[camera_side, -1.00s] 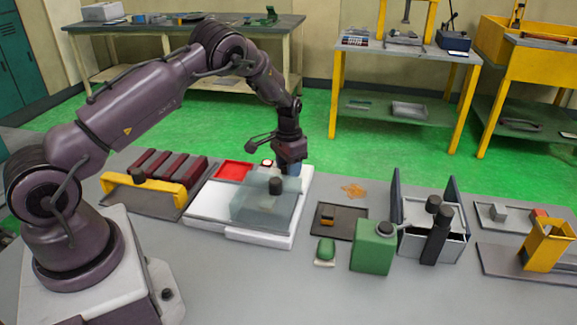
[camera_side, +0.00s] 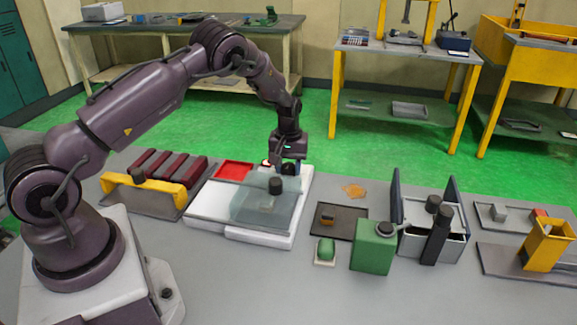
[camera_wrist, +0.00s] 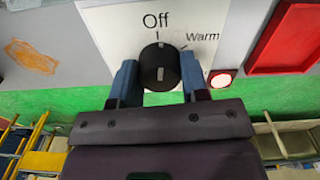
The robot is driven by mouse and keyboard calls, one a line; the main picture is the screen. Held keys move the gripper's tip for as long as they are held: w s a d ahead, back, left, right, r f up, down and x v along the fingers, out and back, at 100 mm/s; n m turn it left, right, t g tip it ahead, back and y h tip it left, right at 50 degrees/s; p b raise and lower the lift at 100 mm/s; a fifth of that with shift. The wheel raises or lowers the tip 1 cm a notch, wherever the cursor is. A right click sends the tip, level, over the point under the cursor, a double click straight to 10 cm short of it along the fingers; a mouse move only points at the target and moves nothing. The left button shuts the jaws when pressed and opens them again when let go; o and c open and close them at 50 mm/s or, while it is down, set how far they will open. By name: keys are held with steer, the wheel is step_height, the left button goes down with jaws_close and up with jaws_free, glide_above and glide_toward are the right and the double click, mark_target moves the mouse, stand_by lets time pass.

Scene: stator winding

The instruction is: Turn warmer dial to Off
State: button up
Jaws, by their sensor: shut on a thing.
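The warmer is a white box (camera_side: 208,203) with a clear lid (camera_side: 262,210) in the side view. In the wrist view its white panel (camera_wrist: 115,38) bears the words Off and Warm. The round black dial (camera_wrist: 160,67) sits below Off, and Warm is to its upper right. A pale mark on the dial stands upright, roughly in line with the Off tick. My gripper (camera_wrist: 158,66) is shut on the dial, a blue finger on each side. In the side view my gripper (camera_side: 289,168) is at the warmer's far right corner and hides the dial.
A lit round lamp (camera_wrist: 220,78) and a red tray (camera_wrist: 284,38) lie right of the dial. The tray (camera_side: 233,170) also shows in the side view. A black knob (camera_side: 275,186) tops the lid. A green can (camera_side: 373,247) and dark plate (camera_side: 338,223) stand to the right.

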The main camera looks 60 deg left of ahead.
mark_target(289, 165)
steer(key=shift+n, duration=0.6)
steer(key=o, duration=0.9)
steer(key=shift+r, duration=0.1)
step_height(289, 165, up, 13)
steer(key=shift+f, duration=0.1)
